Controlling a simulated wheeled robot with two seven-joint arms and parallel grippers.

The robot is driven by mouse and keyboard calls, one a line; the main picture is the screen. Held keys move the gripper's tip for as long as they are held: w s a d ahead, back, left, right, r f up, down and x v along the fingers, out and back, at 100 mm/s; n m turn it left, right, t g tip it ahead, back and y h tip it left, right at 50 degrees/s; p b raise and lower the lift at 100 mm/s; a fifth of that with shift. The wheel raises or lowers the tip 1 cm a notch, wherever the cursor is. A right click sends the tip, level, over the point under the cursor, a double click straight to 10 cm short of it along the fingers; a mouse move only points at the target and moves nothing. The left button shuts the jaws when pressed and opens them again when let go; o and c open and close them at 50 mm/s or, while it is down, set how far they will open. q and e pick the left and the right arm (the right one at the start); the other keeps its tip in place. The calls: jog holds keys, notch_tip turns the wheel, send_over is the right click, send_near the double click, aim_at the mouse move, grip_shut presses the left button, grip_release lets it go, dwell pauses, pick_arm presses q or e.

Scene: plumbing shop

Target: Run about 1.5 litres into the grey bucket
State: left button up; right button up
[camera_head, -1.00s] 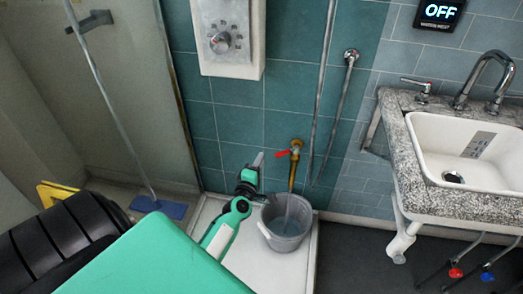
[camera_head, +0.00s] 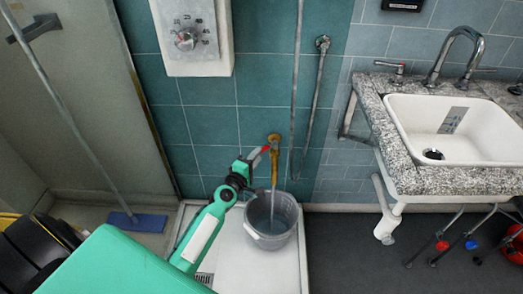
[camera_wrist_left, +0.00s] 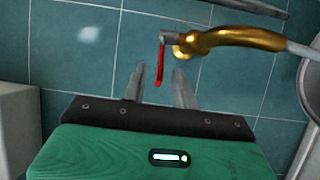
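The grey bucket (camera_head: 254,238) stands upright on the white tray below the brass tap (camera_head: 274,165). A thin stream of water (camera_head: 272,205) runs from the tap into the bucket; I cannot read the amount inside. The tap's red lever (camera_head: 264,149) points left toward my left gripper (camera_head: 257,156). In the left wrist view, the red lever (camera_wrist_left: 161,62) shows between the tips of my open left gripper (camera_wrist_left: 160,82), with a gap on each side. The brass tap body (camera_wrist_left: 232,39) is to the right. My right gripper is not in view.
The white tray (camera_head: 285,275) has a low rim. A stone-edged sink (camera_head: 445,180) is at the right, with red and blue valves (camera_head: 456,244) under it. A mop with a blue head (camera_head: 137,222) stands at left. Pipes (camera_head: 298,90) run up the tiled wall.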

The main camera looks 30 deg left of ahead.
aim_at(267, 149)
pick_arm(q)
jog(key=shift+w, duration=2.15)
grip_shut()
